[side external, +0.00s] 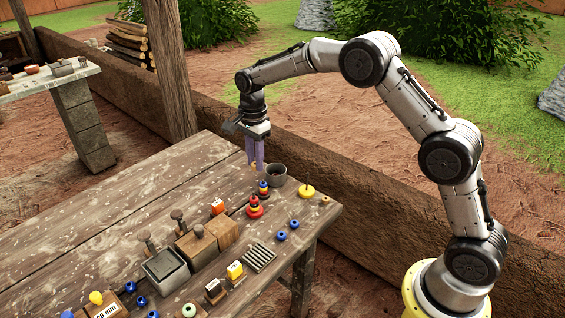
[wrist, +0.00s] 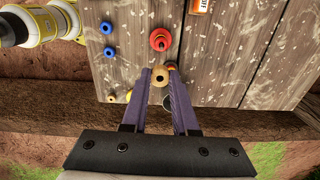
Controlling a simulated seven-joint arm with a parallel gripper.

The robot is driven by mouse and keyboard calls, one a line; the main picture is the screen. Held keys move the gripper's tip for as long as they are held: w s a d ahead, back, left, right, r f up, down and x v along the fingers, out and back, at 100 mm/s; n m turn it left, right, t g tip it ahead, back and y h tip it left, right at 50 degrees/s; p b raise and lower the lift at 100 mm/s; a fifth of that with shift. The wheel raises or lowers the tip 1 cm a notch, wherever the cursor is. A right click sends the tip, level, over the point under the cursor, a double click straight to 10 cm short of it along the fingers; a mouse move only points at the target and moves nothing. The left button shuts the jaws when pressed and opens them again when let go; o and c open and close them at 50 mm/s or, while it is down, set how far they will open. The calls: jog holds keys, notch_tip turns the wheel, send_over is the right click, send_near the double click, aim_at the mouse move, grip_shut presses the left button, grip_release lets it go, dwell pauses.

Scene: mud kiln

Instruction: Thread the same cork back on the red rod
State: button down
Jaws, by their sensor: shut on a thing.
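My gripper (wrist: 160,80), with purple fingers, is shut on a tan cork (wrist: 160,77) with a dark hole in its middle. In the side view my gripper (side external: 254,166) hangs above the table's far right part, and the cork is barely visible between its tips. A stack with a red base (side external: 255,210) stands below; it also shows in the wrist view (wrist: 159,40). A second coloured stack (side external: 263,189) stands just behind it, partly hidden by the cork in the wrist view.
A dark grey cup (side external: 275,174) stands near the gripper. Blue beads (side external: 281,236) and a small tan piece (side external: 326,199) lie near the table's right end. Wooden blocks, a slotted grey rack (side external: 259,258) and a metal box (side external: 165,270) stand nearer. The table's (side external: 140,190) left half is clear.

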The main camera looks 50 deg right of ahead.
jog(key=shift+w+a+f, duration=0.3)
jog(key=shift+a+f, duration=0.1)
jog(key=shift+f, duration=0.15)
jog(key=shift+s+a+f, duration=0.1)
jog(key=shift+a+f, duration=0.1)
jog(key=shift+f, duration=2.55)
jog(key=shift+f, duration=1.6)
jog(key=shift+c, duration=0.6)
grip_release()
jog(key=shift+r, duration=0.1)
dwell(0.3)
jog(key=shift+r, duration=3.45)
